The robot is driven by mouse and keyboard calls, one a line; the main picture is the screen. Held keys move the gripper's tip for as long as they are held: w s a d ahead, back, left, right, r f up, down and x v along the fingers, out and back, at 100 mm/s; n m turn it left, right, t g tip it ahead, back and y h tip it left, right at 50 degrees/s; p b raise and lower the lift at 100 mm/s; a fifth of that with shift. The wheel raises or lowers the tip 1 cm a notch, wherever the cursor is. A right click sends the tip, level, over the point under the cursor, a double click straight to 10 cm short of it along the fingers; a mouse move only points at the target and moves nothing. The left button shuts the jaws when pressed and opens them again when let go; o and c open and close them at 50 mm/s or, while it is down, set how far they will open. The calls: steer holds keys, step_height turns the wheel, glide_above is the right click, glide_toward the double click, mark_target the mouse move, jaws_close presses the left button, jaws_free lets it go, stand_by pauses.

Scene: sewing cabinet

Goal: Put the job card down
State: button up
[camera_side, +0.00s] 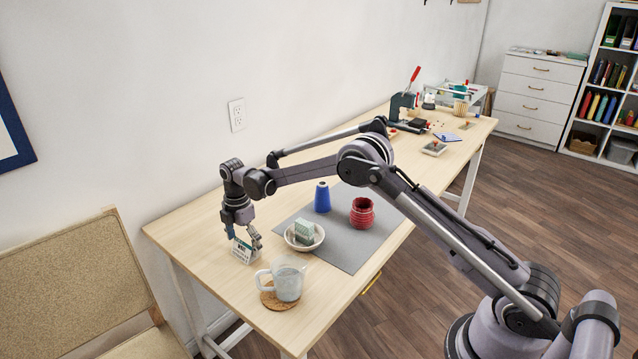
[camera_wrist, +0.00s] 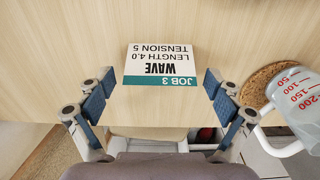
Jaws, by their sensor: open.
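The job card (camera_wrist: 160,66) is white with a teal band and shows upside down in the wrist view, reading JOB 3, WAVE, LENGTH 4.0, TENSION 5. In the side view the card (camera_side: 242,251) is at the left end of the table, its face tilted up toward the camera; its lower edge looks to be at the tabletop. My gripper (camera_side: 244,238) is low over the table right at the card. In the wrist view my gripper (camera_wrist: 160,80) is open, one blue-padded finger on each side of the card, with a gap showing on both sides.
A glass measuring jug (camera_side: 288,278) on a cork coaster (camera_side: 270,300) stands close by. The table's left edge is near.

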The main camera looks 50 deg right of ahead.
mark_target(243, 241)
steer(key=shift+r, duration=0.1)
steer(key=s+r+m+t, duration=0.15)
steer(key=s+r, duration=0.25)
steer(key=r, duration=0.7)
steer(key=s+r+m+t, duration=0.1)
steer(key=s+r+m, duration=0.2)
steer(key=r, duration=0.8)
steer(key=s+r+m+t, duration=0.1)
steer(key=s+r+m, duration=0.35)
steer(key=s, duration=0.45)
steer(key=s+f+m+t, duration=0.2)
steer(key=s+f+m, duration=0.1)
steer(key=s, duration=0.5)
steer(key=s+d+f+m+t, duration=0.1)
steer(key=s+f+m, duration=0.2)
steer(key=s+m, duration=0.3)
steer(key=s, duration=0.3)
steer(key=shift+s+f+t, duration=0.15)
steer(key=shift+t, duration=0.2)
